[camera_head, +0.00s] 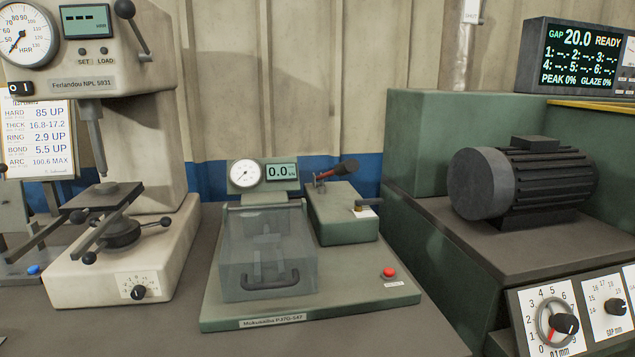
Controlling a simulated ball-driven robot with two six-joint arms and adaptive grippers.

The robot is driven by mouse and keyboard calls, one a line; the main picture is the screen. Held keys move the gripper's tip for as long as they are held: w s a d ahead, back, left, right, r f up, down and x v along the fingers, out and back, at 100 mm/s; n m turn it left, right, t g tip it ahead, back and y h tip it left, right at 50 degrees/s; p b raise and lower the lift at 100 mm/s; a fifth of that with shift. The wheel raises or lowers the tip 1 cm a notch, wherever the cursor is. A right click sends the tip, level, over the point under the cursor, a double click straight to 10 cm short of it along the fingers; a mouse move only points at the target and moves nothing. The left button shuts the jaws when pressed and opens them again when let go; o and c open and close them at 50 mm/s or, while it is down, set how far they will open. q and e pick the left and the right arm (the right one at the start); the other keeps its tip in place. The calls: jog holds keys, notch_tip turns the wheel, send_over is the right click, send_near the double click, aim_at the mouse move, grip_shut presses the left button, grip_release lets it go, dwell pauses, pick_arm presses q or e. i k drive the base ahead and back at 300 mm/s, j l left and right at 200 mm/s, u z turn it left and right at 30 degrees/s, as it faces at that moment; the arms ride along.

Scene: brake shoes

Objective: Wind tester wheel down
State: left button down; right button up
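The hardness tester (150,140), labelled Ferlandou NPL 5931, stands at the left of the camera_head view. Its wheel (121,233) is a dark hub with ball-ended spokes, low on the pale base. Nothing is seen lying on the support.
A green press tester (345,300) with a clear guard (268,255) and a red button (389,272) stands in the middle. A motor-driven machine (520,185) with knobs fills the right. A limits card (40,140) is behind at left. Bare dark bench (180,325) shows in front.

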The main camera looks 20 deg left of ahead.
aim_at(130, 235)
jog(key=u, duration=1.8)
